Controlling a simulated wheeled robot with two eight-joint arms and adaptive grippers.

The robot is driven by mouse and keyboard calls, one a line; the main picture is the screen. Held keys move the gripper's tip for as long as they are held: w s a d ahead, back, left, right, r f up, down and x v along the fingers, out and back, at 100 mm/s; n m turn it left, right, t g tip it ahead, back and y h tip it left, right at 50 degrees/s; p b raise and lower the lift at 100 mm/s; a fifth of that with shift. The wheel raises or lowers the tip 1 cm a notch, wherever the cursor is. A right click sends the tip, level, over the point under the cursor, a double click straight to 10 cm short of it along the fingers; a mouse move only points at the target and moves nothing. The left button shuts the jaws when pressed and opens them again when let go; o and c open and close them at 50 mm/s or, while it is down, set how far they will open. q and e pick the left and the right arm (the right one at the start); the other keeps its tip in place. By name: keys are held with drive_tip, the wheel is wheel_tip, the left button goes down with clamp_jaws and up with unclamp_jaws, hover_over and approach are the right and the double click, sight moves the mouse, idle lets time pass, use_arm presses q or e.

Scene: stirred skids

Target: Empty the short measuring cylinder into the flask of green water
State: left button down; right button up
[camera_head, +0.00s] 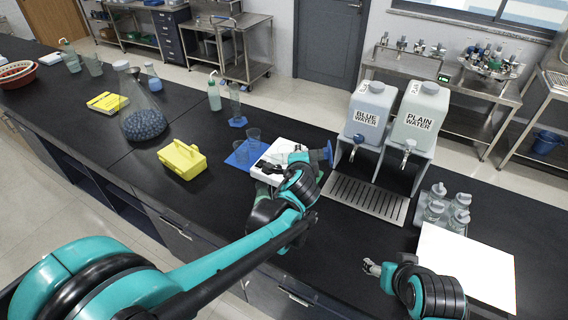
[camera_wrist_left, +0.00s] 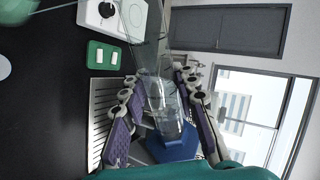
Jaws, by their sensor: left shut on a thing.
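My left gripper (camera_wrist_left: 160,115) is shut around a clear measuring cylinder (camera_wrist_left: 160,85) with a blue hexagonal base (camera_wrist_left: 173,146). In the head view the blue base (camera_head: 327,152) sticks out to the right of my left gripper (camera_head: 303,160), so the cylinder lies tipped well over. I cannot make out its liquid. A white stirrer (camera_head: 284,155) sits below and behind my left arm; it also shows in the left wrist view (camera_wrist_left: 108,14). Green at that view's top left corner may be the flask, mostly out of frame. My right gripper (camera_head: 372,267) is at the counter's front, near a white board.
A taller measuring cylinder (camera_head: 236,104) stands behind the blue mat (camera_head: 240,158) with beakers. A yellow caddy (camera_head: 182,160) is to the left. Blue and plain water dispensers (camera_head: 369,110) stand over a drip grate (camera_head: 365,198). Bottles (camera_head: 436,210) and a white board (camera_head: 465,265) are right.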

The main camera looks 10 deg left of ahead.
sight(319, 151)
use_arm(q)
drive_tip(key=shift+w+d+r+p, duration=0.15)
drive_tip(key=shift+d+r+p, duration=0.25)
drive_tip(key=shift+d+r, duration=0.4)
drive_tip(key=shift+d+r+m+y, duration=0.15)
drive_tip(key=shift+d+m+y, duration=0.1)
drive_tip(key=shift+m+y, duration=0.25)
drive_tip(key=d+m+y, duration=0.1)
drive_tip(key=d+m+y+b, duration=0.1)
drive_tip(key=m, duration=0.1)
drive_tip(key=d+m+y+b, duration=0.1)
drive_tip(key=shift+w+d+r+m+y, duration=0.2)
drive_tip(key=shift+w+r+m+y, duration=0.1)
drive_tip(key=shift+w+y, duration=0.1)
drive_tip(key=d+m+y+b, duration=0.1)
drive_tip(key=m, duration=0.1)
drive_tip(key=d+r+m+y+b, duration=0.1)
drive_tip(key=m+b, duration=0.1)
drive_tip(key=d+m+t+y+b, duration=0.1)
drive_tip(key=m+y+b, duration=0.1)
drive_tip(key=shift+w+d+r, duration=0.1)
drive_tip(key=shift+w+r, duration=0.05)
drive_tip(key=shift+w, duration=0.1)
drive_tip(key=shift+d+r+m+t+y, duration=0.2)
drive_tip(key=shift+d+m+t+y, duration=0.1)
drive_tip(key=shift+m, duration=0.4)
drive_tip(key=shift+d+r, duration=0.1)
drive_tip(key=shift+r, duration=0.2)
